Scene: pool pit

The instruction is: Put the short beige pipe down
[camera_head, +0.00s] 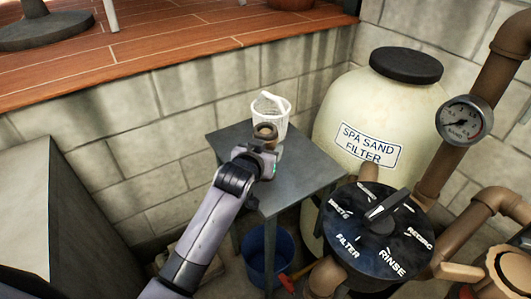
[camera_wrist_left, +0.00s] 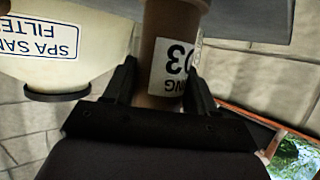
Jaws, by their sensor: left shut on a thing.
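The short beige pipe (camera_wrist_left: 162,45) is brownish and carries a white label with dark print. My left gripper (camera_wrist_left: 160,82) is shut on it, with one dark finger on each side. In the head view the left gripper (camera_head: 262,150) is over the grey table (camera_head: 305,180), and the pipe's round open end (camera_head: 265,131) shows just in front of a white bucket (camera_head: 276,107). In the wrist view the pipe's far end meets the grey tabletop (camera_wrist_left: 240,15) in the picture; I cannot tell whether they touch. My right gripper is not in view.
The spa sand filter tank (camera_head: 345,105) stands close to the table's right. A black valve head (camera_head: 375,235) and brown pipes are at the lower right. A blue bucket (camera_head: 265,255) is beneath the table. The tabletop's front and right parts are bare. A block wall is behind.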

